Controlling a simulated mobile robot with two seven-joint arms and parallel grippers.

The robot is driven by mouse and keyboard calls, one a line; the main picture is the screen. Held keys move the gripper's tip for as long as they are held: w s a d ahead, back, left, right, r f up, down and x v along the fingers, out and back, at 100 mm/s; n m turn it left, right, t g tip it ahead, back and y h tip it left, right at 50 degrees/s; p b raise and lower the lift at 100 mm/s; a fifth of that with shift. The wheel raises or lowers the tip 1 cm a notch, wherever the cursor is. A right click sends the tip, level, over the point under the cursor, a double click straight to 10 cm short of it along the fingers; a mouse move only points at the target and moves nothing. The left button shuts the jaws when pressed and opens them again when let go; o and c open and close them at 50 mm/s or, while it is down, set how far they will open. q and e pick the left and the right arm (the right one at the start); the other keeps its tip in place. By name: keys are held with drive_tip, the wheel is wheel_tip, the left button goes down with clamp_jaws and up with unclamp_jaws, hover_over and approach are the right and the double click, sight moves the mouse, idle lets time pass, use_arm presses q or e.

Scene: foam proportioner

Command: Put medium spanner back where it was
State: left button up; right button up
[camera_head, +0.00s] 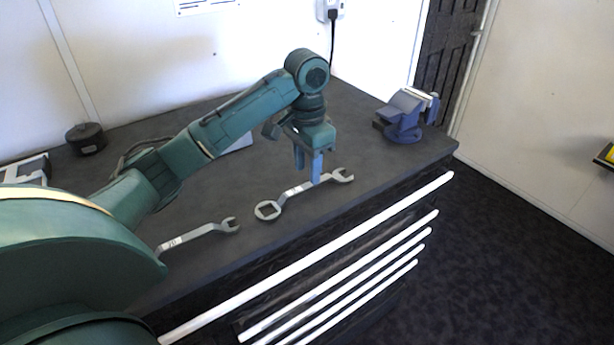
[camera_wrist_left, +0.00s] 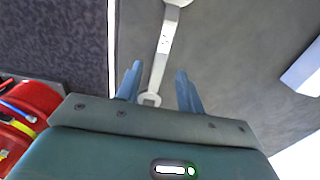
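A grey spanner (camera_head: 296,192) with a large ring end and an open-jaw end lies on the dark bench near its front edge. A second grey spanner (camera_head: 200,234) lies further left, partly hidden by my left arm. I cannot tell by sight which one is the medium spanner. My left gripper (camera_head: 312,178) points down over the first spanner, near its open-jaw end. In the left wrist view its two blue fingers (camera_wrist_left: 160,88) are apart, with a spanner (camera_wrist_left: 162,45) running between and beyond them. Contact cannot be judged. My right gripper is not in view.
A blue-grey vise (camera_head: 402,117) stands at the bench's right end. A black round pot (camera_head: 86,138) sits at the back left. White drawer handles (camera_head: 330,250) run along the bench front. Bare bench top lies right of the gripper. Red items (camera_wrist_left: 30,100) show in the left wrist view.

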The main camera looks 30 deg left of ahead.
sight(307, 185)
use_arm(q)
wheel_tip(307, 185, up, 8)
drive_tip(key=p, duration=0.2)
drive_tip(key=shift+r, duration=0.15)
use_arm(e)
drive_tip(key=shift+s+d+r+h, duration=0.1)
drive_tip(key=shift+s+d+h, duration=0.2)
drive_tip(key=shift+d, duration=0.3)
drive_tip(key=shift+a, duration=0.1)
use_arm(q)
drive_tip(key=shift+s, duration=0.1)
